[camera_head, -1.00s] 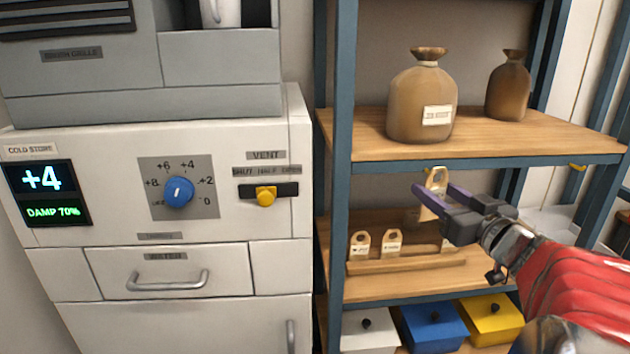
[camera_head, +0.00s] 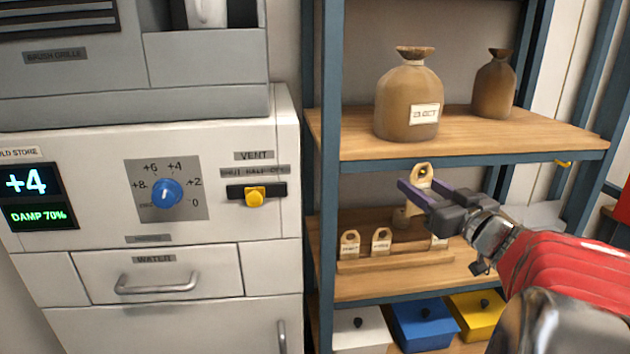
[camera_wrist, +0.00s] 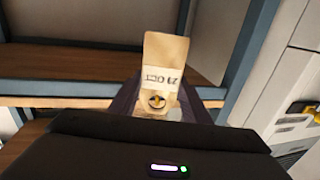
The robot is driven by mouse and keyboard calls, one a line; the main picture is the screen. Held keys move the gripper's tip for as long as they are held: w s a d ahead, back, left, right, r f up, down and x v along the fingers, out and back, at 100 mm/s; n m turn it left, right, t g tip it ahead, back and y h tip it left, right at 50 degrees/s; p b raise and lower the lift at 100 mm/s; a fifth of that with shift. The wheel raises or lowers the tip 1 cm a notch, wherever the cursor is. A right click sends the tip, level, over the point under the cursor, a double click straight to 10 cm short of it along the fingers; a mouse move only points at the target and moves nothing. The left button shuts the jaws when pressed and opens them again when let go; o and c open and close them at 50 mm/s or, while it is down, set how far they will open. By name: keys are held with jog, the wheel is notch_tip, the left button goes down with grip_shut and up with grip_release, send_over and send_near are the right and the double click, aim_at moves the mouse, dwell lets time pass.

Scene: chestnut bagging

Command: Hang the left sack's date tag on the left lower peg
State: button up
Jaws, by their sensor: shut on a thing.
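My gripper (camera_head: 419,194) is shut on a pale tan date tag (camera_head: 421,172), just below the front edge of the shelf with the sacks. The tag's holed end points up and its lower part is partly hidden by the fingers. In the wrist view the tag (camera_wrist: 163,62) shows upside-down print ending in "OCT", with yellow visible in its hole. The left lower peg is mostly hidden by the tag; I cannot tell whether it passes through the hole. The left sack (camera_head: 402,92), brown and tied, stands on that shelf with a white label.
A second sack (camera_head: 494,85) stands to the right. Another yellow peg (camera_head: 563,162) on the shelf edge is bare. Several tags stand in a wooden rack (camera_head: 385,262) on the shelf below. White, blue and yellow boxes sit lower. A blue upright (camera_head: 325,190) is left of my gripper.

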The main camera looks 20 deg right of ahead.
jog(key=shift+w+d, duration=0.1)
jog(key=shift+w, duration=0.25)
jog(key=shift+w+d+f, duration=0.15)
jog(key=shift+w+f, duration=0.4)
jog(key=shift+f, duration=0.15)
dwell(0.4)
jog(key=o, duration=1.5)
jog(key=s+a, duration=0.1)
jog(key=s, duration=0.3)
jog(key=s+a, duration=0.1)
jog(key=s, duration=0.3)
jog(key=s+a, duration=0.1)
jog(key=s, duration=0.3)
jog(key=shift+s+a, duration=0.25)
jog(key=shift+a, duration=0.1)
dwell(1.4)
jog(key=shift+r, duration=0.1)
